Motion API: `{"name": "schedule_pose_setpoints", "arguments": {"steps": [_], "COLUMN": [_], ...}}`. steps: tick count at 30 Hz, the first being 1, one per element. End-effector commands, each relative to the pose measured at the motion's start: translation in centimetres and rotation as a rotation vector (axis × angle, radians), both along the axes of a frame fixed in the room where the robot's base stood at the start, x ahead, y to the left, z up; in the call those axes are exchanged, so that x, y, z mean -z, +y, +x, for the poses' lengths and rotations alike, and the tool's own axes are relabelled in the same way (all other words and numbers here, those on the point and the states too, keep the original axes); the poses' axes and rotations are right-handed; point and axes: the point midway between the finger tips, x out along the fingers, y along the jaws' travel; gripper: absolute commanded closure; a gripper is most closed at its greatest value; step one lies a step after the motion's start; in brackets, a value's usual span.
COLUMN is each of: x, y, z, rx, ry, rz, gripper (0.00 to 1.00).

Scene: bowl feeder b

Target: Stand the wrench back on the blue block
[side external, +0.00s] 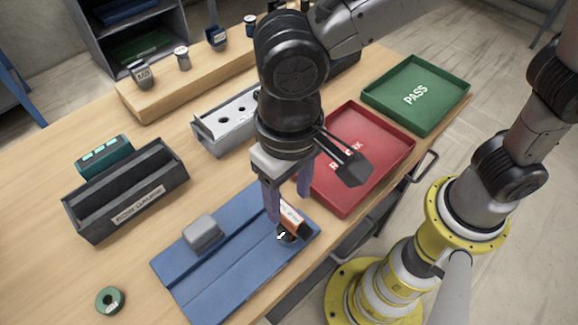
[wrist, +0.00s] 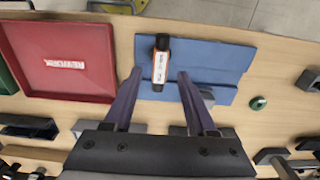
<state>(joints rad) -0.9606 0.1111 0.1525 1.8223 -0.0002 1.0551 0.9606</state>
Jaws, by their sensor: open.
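An orange, black and white tool (side external: 292,218), which I take for the wrench, is at the right end of the blue mat (side external: 225,272). In the wrist view the tool (wrist: 160,62) lies between the finger lines, with a white label on its side. My gripper (side external: 288,208) is open, pointing down close above it, its purple fingers to either side; contact cannot be told. One finger hides part of the tool in the side view. A small blue block-like piece (side external: 216,38) is on the wooden ledge at the back; whether it is the named blue block is unclear.
A grey block (side external: 202,232) sits on the mat. The red tray (side external: 358,180) is just right of my gripper, the green PASS tray (side external: 432,88) beyond it. A dark bin (side external: 128,200), a grey holed fixture (side external: 215,130) and a green roll (side external: 110,299) stand around.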

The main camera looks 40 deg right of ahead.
Motion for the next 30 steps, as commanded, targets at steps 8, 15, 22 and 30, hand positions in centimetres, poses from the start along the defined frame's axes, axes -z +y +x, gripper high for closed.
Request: {"name": "schedule_pose_setpoints", "arguments": {"steps": [8,15,22,30], "x": [-5.2,-6.7,-7.3,-9.2], "y": [0.1,0.0,-1.8,-15.6], "z": [0.0,0.0,0.7,2.4], "rx": [0.0,0.0,0.007,0.022], "ry": [-0.002,0.0,-0.014,-0.177], "rz": [0.003,0.0,0.017,0.11], "gripper": [0.43,0.43,0.43,0.43]}}
